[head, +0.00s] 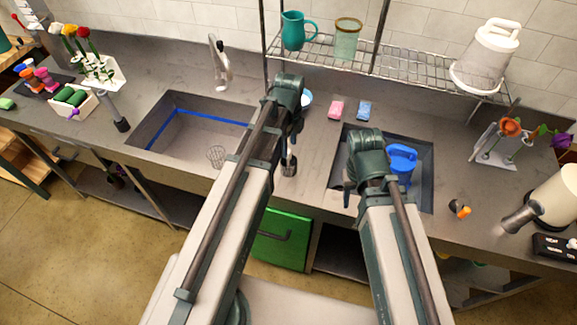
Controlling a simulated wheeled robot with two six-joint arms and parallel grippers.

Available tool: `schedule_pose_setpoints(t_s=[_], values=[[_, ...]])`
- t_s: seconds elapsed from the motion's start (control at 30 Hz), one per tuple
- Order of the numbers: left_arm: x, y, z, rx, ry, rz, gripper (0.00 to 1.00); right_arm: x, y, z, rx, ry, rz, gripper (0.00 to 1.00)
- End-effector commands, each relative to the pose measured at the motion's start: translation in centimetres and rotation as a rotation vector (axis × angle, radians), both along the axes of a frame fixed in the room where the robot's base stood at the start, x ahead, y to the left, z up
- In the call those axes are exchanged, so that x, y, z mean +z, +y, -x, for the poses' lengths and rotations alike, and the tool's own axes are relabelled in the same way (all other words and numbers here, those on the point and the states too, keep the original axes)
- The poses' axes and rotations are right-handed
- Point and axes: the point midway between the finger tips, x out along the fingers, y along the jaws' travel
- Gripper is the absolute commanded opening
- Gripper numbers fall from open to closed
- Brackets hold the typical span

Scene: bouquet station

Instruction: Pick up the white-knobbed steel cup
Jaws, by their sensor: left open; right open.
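I cannot make out a steel cup with a white knob for sure in the head view. My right gripper (347,194) is open, low at the left front side of the right sink. My arms hide part of the counter and both sinks.
A blue watering can (402,160) is in the right sink (425,185). Pink (336,109) and blue (364,111) sponges lie behind it. A wire rack (420,74) holds a teal mug (294,31), a glass jar (346,38) and a white-handled clear pitcher (485,60).

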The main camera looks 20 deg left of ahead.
Motion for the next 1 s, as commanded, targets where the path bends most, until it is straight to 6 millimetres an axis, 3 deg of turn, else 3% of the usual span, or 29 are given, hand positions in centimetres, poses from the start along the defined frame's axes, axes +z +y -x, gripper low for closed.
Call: schedule_pose_setpoints(t_s=[0.43,0.77,1.0], values=[[-4.9,0.2,-0.1,0.000,0.000,0.000,0.60,-4.8,0.0,0.0,-0.002,0.000,0.000,0.50],[-5.1,0.2,-0.1,0.000,0.000,0.000,0.60,-5.1,0.0,0.0,-0.002,0.000,0.000,0.50],[-5.1,0.2,-0.1,0.000,0.000,0.000,0.18,-5.1,0.0,0.0,-0.002,0.000,0.000,0.50]])
